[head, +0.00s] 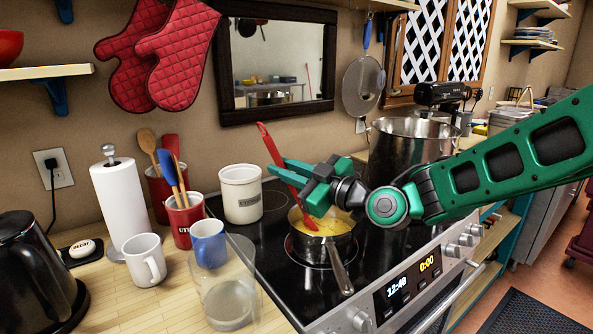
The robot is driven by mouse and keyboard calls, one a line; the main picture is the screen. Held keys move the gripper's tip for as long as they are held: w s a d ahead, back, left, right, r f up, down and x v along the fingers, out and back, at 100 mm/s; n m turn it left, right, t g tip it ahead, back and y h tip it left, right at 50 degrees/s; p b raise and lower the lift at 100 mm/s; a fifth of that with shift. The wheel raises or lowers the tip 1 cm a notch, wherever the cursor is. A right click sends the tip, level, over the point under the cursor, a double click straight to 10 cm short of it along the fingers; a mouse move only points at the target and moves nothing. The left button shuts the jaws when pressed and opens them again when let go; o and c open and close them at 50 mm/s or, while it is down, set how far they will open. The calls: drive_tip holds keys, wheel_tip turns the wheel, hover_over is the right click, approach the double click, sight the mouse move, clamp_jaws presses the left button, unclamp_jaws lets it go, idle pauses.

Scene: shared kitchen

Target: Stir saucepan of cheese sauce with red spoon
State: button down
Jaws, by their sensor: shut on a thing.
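The saucepan (341,250) is a small steel pan with yellow cheese sauce (341,222) in it. It stands on a front burner of the black stovetop, its handle pointing toward the front edge. The red spoon (270,146) is held tilted, its top end leaning up and left. Its lower end reaches down to the saucepan, and the tip is hidden by the sauce or the pan. My gripper (290,180) is green and comes in from the right above the saucepan. Its fingers are shut on the red spoon's shaft.
A large steel pot (405,150) stands behind my arm. A white crock (241,193) sits at the stove's left rear. Left on the counter are a clear container (228,300), blue cup (208,243), white mug (146,261), red utensil cup (185,222), paper towels (120,205) and kettle (35,270).

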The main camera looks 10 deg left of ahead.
drive_tip(key=shift+s+a+v, duration=0.25)
drive_tip(key=shift+s+v, duration=0.3)
drive_tip(key=shift+v, duration=2.6)
drive_tip(key=x, duration=0.4)
drive_tip(key=w+x, duration=0.1)
drive_tip(key=x, duration=0.1)
drive_tip(key=shift+w+d, duration=0.1)
drive_tip(key=shift+s, duration=0.25)
drive_tip(key=shift+s+a+v, duration=0.25)
drive_tip(key=shift+s+v, duration=0.25)
drive_tip(key=shift+v, duration=2.5)
drive_tip(key=shift+w+a+r, duration=0.1)
drive_tip(key=shift+w, duration=1.05)
drive_tip(key=shift+w+a+r, duration=0.1)
drive_tip(key=shift+w+r, duration=0.05)
drive_tip(key=shift+w, duration=1)
